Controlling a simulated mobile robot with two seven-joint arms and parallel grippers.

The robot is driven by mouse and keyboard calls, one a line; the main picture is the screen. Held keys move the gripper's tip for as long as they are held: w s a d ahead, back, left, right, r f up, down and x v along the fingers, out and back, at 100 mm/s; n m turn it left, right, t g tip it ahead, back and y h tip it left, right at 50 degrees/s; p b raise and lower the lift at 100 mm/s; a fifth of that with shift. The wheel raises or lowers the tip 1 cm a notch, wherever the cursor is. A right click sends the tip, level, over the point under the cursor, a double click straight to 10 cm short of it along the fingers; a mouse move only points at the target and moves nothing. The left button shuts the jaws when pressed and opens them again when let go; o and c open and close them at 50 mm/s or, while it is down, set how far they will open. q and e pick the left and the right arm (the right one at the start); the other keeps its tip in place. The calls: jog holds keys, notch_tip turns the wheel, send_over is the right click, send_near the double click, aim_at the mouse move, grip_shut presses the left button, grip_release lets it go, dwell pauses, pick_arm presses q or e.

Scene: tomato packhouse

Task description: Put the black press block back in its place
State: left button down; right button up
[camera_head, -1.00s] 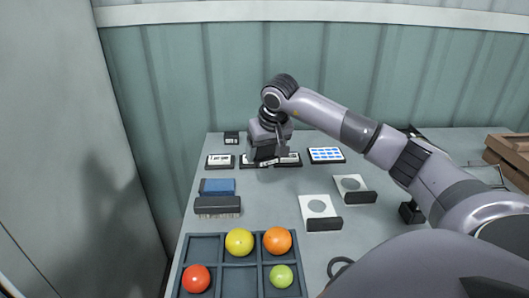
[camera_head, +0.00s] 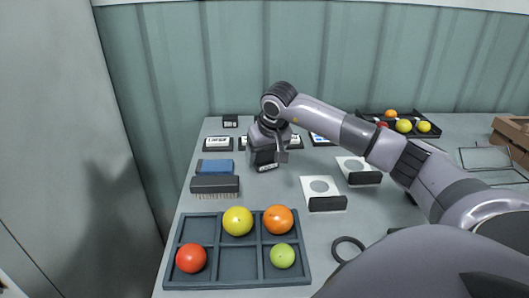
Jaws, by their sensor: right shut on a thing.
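My right gripper (camera_head: 268,146) reaches in from the right over the back of the table and points down. It is shut on a dark block with a white label on its lower front, which I take to be the black press block (camera_head: 265,157). The gripper covers the block's upper part, and I cannot tell whether its underside touches the table. The block is in front of a row of black-framed label plates (camera_head: 217,144), partly hidden behind the gripper. A small black block (camera_head: 230,121) stands behind that row. My left gripper is not in view.
A blue sponge (camera_head: 215,168) and dark brush (camera_head: 214,186) lie left. White cards with grey discs and black blocks (camera_head: 327,204) lie right. Another tomato tray (camera_head: 428,134) stands back right.

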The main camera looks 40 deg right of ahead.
jog(key=shift+f, duration=0.4)
dwell(0.5)
jog(key=o, duration=0.9)
jog(key=shift+c, duration=1.2)
